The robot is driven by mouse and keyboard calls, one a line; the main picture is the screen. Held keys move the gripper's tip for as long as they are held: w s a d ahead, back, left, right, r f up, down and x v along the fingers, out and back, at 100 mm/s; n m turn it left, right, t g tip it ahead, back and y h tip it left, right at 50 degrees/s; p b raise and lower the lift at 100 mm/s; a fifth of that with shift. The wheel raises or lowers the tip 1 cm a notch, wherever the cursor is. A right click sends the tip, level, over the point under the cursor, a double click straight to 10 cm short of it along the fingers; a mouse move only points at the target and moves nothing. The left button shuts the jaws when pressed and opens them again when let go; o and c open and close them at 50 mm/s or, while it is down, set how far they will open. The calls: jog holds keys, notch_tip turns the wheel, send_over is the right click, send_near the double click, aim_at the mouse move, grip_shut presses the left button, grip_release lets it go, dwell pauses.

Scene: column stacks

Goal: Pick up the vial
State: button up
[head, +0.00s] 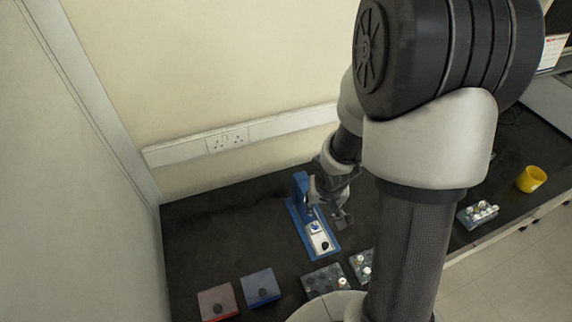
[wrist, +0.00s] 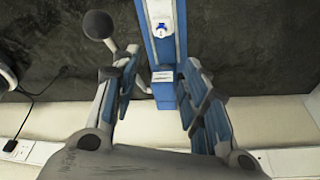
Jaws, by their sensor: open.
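A blue stand (head: 300,186) with a long blue base rises from the black bench below my arm in the head view. On its base is a white panel (head: 321,240) with a small white-and-blue item, perhaps the vial (head: 314,227); I cannot tell for sure. In the wrist view the blue stand (wrist: 163,95) shows between my fingers, with a white piece bearing a blue mark (wrist: 161,29) beyond it. My gripper (wrist: 162,62) is open, its fingers apart on either side of the stand, with nothing seen held. In the head view it is close to the stand, partly hidden by my arm.
A red block (head: 218,302) and a blue block (head: 260,287) lie at the front left. Grey racks (head: 325,280) with small vials stand nearer the front. Another rack (head: 477,214) and a yellow cup (head: 531,179) are at right.

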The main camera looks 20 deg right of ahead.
aim_at(316, 223)
jog(key=b+x, duration=0.4)
jog(key=x, duration=0.2)
jog(key=b+x, duration=0.4)
jog(key=x, duration=0.2)
jog(key=b+x, duration=0.5)
jog(key=x, duration=0.1)
jog(key=shift+s+f, duration=0.2)
jog(key=shift+s, duration=0.05)
jog(key=shift+r, duration=0.15)
jog(key=shift+c, duration=0.5)
jog(key=c, duration=0.8)
jog(key=shift+c, duration=0.2)
